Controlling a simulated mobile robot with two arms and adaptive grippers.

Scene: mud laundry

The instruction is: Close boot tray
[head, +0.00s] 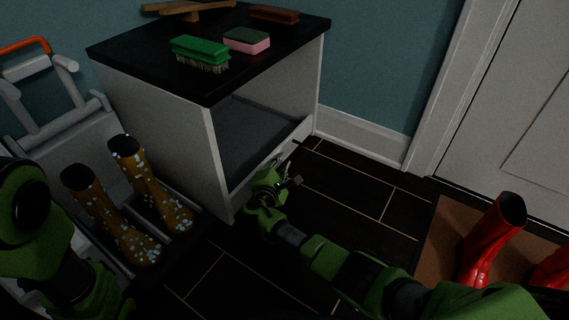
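The boot tray (262,140) is a grey-floored tray with a white front edge, low in the open front of the white cabinet (165,125). Its front edge lies at or close to the cabinet's front; any small gap is hard to tell in the dim light. My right gripper (291,171) is low, just outside this front edge near its middle. It looks close to or touching the edge, and I see nothing held. Its finger opening is too small and dark to judge. My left arm shows at the lower left, but its gripper is out of view.
On the black cabinet top are a green brush (200,52), a pink and green sponge (246,40), a brown brush (275,13) and a wooden object (188,11). Yellow spotted boots (135,190) stand left; red boots (492,240) stand on a brown mat (440,235) right. Dark floor between is clear.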

